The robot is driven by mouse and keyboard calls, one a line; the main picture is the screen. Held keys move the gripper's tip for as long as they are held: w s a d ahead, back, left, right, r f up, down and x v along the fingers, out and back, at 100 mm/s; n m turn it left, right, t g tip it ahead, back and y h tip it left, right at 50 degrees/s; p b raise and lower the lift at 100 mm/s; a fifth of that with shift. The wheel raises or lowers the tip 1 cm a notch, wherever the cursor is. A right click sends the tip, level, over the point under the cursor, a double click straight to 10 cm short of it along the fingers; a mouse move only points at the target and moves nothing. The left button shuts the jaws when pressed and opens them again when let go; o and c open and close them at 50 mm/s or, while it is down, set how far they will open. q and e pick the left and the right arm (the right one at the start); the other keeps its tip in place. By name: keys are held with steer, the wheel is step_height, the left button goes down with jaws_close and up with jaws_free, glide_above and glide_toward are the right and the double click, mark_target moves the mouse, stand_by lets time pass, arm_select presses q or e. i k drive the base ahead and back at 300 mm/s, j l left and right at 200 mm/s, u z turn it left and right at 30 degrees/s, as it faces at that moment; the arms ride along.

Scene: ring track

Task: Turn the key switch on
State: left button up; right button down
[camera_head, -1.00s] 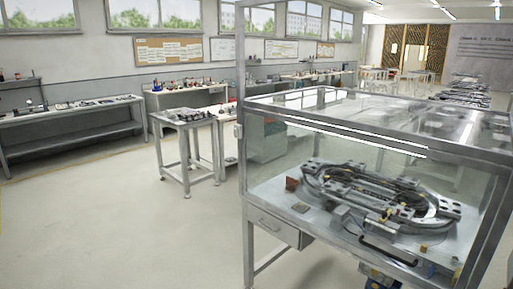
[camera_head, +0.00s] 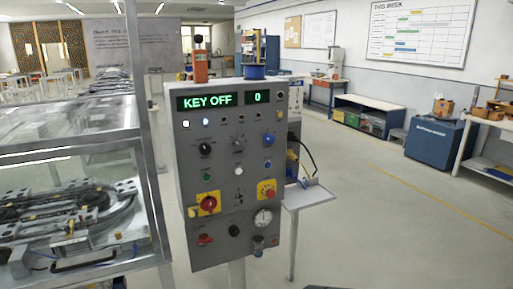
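A grey control panel (camera_head: 222,160) stands upright near the middle of the view. Its green display (camera_head: 211,101) reads "KEY OFF", and a smaller display (camera_head: 258,97) beside it reads "0". The panel face carries several knobs, buttons and lamps. A small silver fitting (camera_head: 239,197) low in the middle may be the key switch, but it is too small to tell for sure. Neither of my grippers is in view.
A glass-walled case (camera_head: 70,150) with the ring track (camera_head: 75,215) stands close on the panel's left. A small side shelf (camera_head: 308,196) juts out on its right. The floor (camera_head: 390,225) farther right is open, up to a blue cabinet (camera_head: 431,144).

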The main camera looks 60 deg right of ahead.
mark_target(239, 197)
steer(key=z, duration=1.9)
